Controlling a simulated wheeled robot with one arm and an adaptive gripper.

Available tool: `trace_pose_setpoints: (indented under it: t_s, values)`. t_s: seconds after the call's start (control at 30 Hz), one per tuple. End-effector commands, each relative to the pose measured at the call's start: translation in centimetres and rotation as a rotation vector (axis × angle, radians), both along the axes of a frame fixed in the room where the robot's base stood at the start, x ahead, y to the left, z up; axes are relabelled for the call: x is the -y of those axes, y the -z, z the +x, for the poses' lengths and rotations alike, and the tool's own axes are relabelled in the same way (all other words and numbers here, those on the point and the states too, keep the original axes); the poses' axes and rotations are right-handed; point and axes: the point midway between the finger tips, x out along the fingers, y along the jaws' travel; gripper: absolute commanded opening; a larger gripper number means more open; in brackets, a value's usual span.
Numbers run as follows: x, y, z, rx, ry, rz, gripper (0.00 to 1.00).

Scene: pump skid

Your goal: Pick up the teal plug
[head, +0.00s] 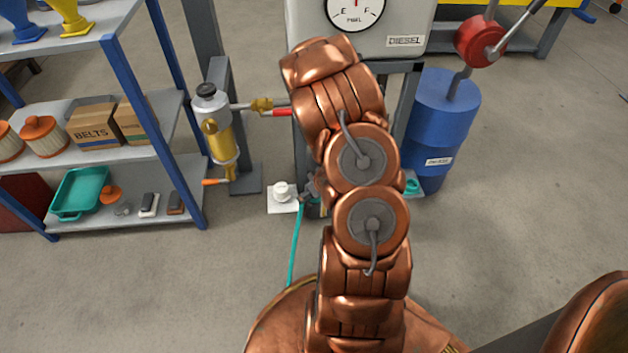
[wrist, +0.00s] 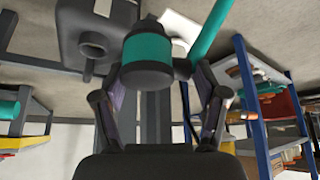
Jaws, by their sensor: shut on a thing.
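The teal plug (wrist: 148,48), a teal cylinder with a dark grey end, is in the upper middle of the wrist view. A teal hose (wrist: 211,28) shows beside it at upper right. My gripper (wrist: 152,82) has its two fingers on either side of the plug's dark end and is shut on it. In the head view my copper arm hides the plug and most of the gripper; the teal hose (head: 295,245) runs down to the floor beside the arm.
A small white fitting on a pale plate (head: 283,196) sits left of the arm. A yellow-and-grey cylinder (head: 215,125) stands behind it. A blue drum (head: 440,130) is right, a blue-post shelf (head: 150,170) left. A dark grey block with a round port (wrist: 92,43) shows in the wrist view.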

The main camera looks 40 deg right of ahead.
Motion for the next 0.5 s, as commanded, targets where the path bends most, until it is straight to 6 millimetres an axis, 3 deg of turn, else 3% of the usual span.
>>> trace_pose_setpoints:
  t_s: [0.5]
  values:
    - [-2.5,-0.7,-1.5,0.003,-0.001,0.003,0.24]
